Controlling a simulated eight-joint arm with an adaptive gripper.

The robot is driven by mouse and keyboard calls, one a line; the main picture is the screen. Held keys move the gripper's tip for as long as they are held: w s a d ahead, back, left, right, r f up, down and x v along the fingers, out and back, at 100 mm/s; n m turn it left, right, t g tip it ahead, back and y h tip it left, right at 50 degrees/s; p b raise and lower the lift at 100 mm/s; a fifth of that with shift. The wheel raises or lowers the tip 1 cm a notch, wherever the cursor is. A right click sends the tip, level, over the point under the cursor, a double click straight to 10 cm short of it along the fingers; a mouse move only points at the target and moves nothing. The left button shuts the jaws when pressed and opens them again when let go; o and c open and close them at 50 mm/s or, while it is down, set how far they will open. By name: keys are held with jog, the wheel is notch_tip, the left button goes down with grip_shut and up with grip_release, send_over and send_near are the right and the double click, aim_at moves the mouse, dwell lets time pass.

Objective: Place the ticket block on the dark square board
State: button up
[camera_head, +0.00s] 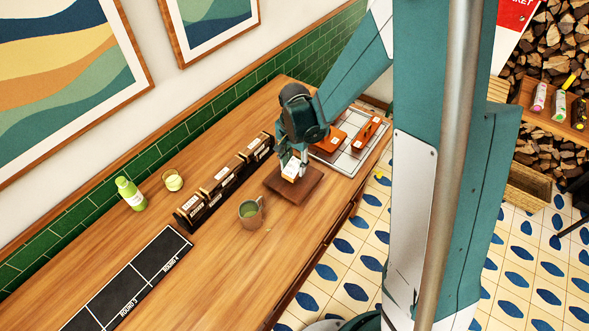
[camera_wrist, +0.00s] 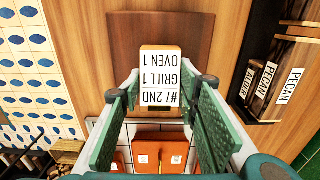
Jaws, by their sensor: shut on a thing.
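I cannot tell whether the block touches the board.
A black rack of labelled boxes (camera_head: 190,217) stands left of the board, and a metal mug (camera_head: 250,214) stands close in front. A pale tiled tray (camera_head: 349,163) with orange blocks (camera_head: 367,134) lies behind.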

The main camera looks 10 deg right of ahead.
aim_at(295, 165)
jog(key=shift+f, duration=1.15)
jog(key=shift+f, duration=0.15)
jog(key=o, duration=0.9)
jog(key=shift+r, duration=6.15)
jog(key=shift+r, duration=0.1)
